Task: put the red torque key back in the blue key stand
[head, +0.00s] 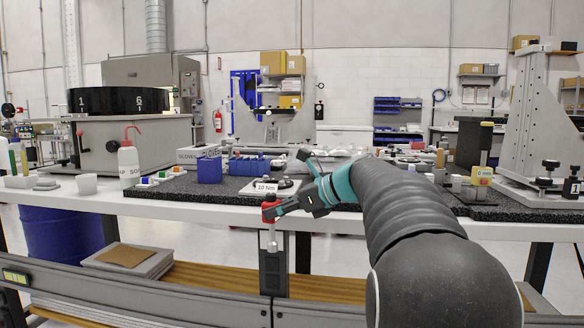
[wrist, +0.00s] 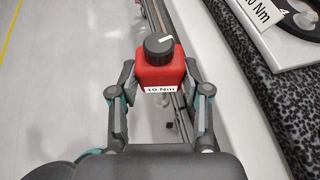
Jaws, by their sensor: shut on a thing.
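The red torque key (head: 269,213) is in my gripper (head: 281,207), in front of the workbench's front edge. Its metal shank hangs down below the red head. In the wrist view the red head (wrist: 160,75) has a dark round cap and a "10 Nm" label, and the fingers of my gripper (wrist: 160,82) press on both its sides. On the bench behind are a blue box (head: 209,170) and, to its right, a longer blue rack (head: 250,166). I cannot tell for sure which is the key stand. Both stand apart from the key.
A plate labelled "10 Nm" (head: 270,186) lies on the dark mat near the bench edge, behind the key. A squeeze bottle (head: 129,163) stands at the left. A tall grey angle bracket (head: 530,120) stands at the right. Grey rails run below the bench front.

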